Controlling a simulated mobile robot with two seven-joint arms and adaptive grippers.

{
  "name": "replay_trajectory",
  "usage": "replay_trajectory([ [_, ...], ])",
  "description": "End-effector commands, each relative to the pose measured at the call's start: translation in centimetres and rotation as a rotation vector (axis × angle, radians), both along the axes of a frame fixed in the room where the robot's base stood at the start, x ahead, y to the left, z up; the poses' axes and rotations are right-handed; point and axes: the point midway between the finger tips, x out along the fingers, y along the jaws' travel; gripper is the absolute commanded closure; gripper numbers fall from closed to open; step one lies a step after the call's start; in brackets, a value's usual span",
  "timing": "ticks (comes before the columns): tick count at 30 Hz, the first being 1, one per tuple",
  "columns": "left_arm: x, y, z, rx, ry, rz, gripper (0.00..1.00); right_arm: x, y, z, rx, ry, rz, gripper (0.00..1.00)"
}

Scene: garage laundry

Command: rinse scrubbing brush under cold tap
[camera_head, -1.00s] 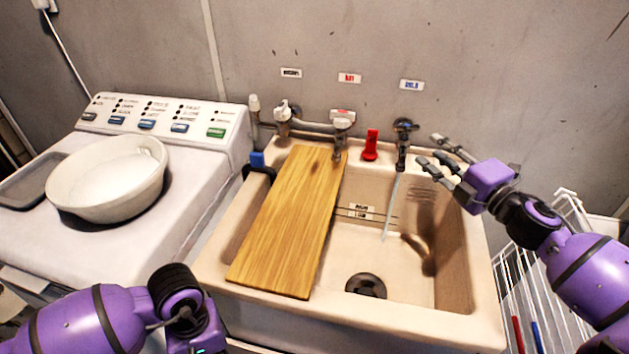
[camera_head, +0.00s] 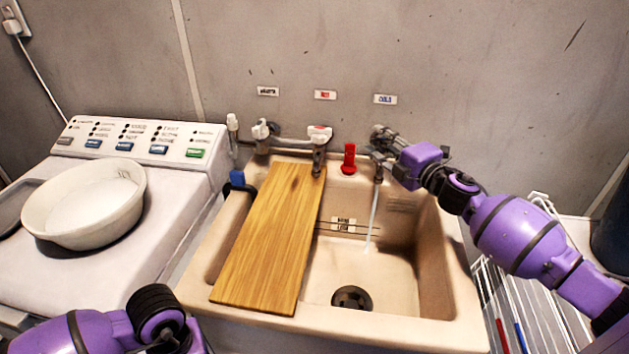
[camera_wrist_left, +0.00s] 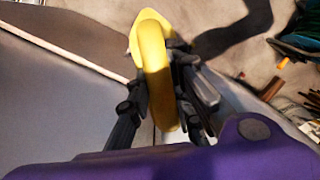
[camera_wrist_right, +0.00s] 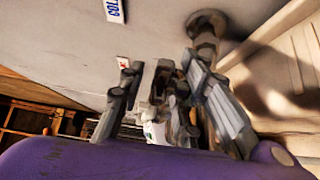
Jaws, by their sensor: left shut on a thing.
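The cold tap (camera_head: 378,172) is at the right of the sink, under the COLD label (camera_head: 385,99). A thin stream of water (camera_head: 371,218) runs from it into the basin. My right gripper (camera_head: 380,142) is at the top of this tap; in the right wrist view its fingers (camera_wrist_right: 165,95) are apart, with the tap's wall fitting (camera_wrist_right: 205,30) close by. I cannot tell whether they touch the handle. My left gripper (camera_wrist_left: 160,95) is shut on a curved yellow thing (camera_wrist_left: 155,60), probably the scrubbing brush; no bristles show. In the head view its fingers are out of frame.
A wooden board (camera_head: 270,240) lies across the left part of the sink (camera_head: 440,335). A red-handled thing (camera_head: 348,160) stands on the back ledge. A white basin (camera_head: 85,205) sits on the washer (camera_head: 150,250) at left. A wire rack (camera_head: 500,300) stands right. The right basin is open around the drain (camera_head: 352,298).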

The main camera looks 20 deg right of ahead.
Motion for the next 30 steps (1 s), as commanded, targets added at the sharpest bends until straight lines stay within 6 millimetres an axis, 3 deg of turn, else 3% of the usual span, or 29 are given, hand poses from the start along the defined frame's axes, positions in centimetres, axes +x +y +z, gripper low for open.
replay_trajectory([
  [2,0.0,0.0,0.0,0.0,0.0,0.0,1.0,0.0,0.0,0.0,0.0,0.0,0.0,0.69],
  [10,0.0,0.0,0.0,0.0,0.0,0.0,1.0,0.0,0.0,0.0,0.0,-0.001,0.0,1.0],
  [16,0.2,0.0,0.5,0.0,-0.005,0.0,1.0,0.0,0.1,0.1,0.003,-0.002,-0.01,1.0],
  [24,2.0,0.0,5.7,0.0,-0.067,0.0,1.0,0.0,0.2,0.8,0.01,-0.009,-0.19,1.0],
  [30,2.4,0.0,6.9,0.0,-0.082,0.0,1.0,0.0,0.0,0.3,0.005,-0.004,-0.297,1.0],
])
